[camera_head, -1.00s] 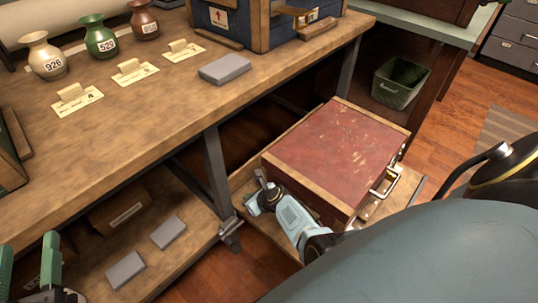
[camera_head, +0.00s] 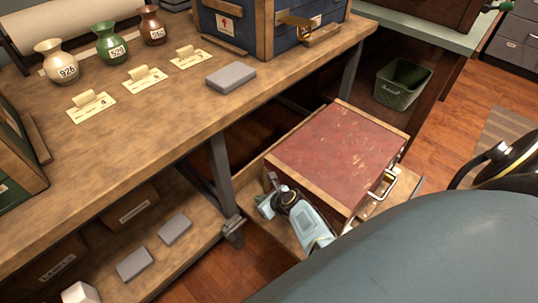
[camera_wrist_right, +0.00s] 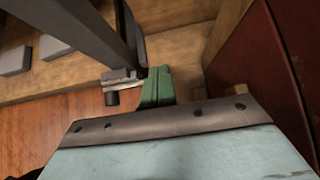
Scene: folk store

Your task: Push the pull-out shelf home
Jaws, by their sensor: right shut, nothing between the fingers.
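The pull-out shelf (camera_head: 405,190) is a wooden board sticking out from under the workbench at floor side. A red chest (camera_head: 340,150) with wooden edges and a metal handle (camera_head: 383,184) sits on it. My right gripper (camera_head: 266,205) is low beside the chest's near left side, over the shelf's left edge area. It is shut and empty. In the right wrist view its green fingertips (camera_wrist_right: 157,86) point toward the shelf board and a metal bracket (camera_wrist_right: 118,80); I cannot tell whether they touch. My left gripper is out of view.
The workbench (camera_head: 150,125) has a dark metal leg (camera_head: 221,170) left of the shelf. Vases, cards, a grey block and a blue chest stand on top. The lower fixed shelf (camera_head: 195,250) holds grey blocks and boxes. A green bin (camera_head: 402,83) stands beyond.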

